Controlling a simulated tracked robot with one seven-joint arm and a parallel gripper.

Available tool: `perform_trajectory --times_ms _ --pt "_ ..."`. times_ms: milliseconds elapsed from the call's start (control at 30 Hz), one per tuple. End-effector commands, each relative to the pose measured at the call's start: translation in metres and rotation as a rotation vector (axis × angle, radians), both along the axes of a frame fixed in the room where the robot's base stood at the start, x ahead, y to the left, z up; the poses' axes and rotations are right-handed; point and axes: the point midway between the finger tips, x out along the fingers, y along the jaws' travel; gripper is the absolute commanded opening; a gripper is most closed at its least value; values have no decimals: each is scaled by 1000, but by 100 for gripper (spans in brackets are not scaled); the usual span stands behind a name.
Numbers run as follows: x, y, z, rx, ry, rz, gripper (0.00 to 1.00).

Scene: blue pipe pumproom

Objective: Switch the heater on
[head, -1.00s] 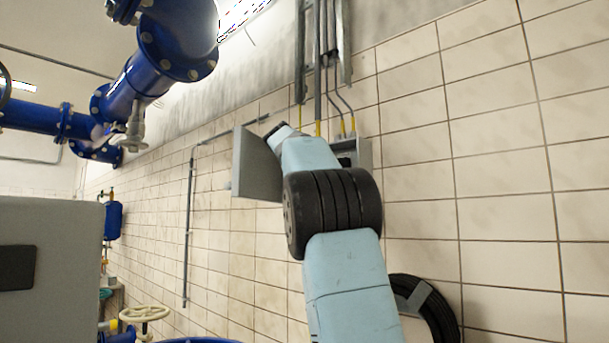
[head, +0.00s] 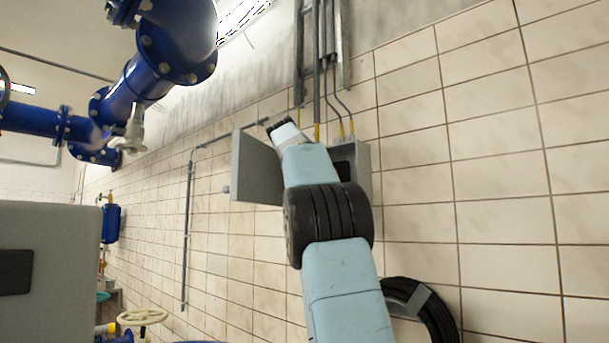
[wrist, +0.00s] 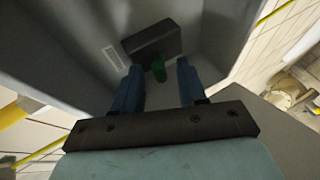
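A grey wall box (head: 363,172) is mounted on the tiled wall, with its door (head: 256,168) swung open to the left. My arm reaches up in front of it and hides most of its inside in the head view. In the wrist view I look into a grey box interior (wrist: 70,45), where a dark block (wrist: 153,40) carries a small green switch (wrist: 158,67). My gripper (wrist: 158,76) has its two blue fingers apart, one on each side of the green switch in the picture. I cannot tell whether either finger touches it.
Conduits (head: 318,60) run up the wall from the box. A black coiled hose (head: 425,312) hangs on the wall at lower right. Large blue pipes (head: 150,65) are at upper left, and a grey cabinet (head: 50,270) is at lower left.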

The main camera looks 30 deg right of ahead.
Motion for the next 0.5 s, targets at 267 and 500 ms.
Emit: perform_trajectory --times_ms 267,500 --pt "-2 2 1 0 -1 2 41" --pt "-21 24 13 0 -1 5 41"
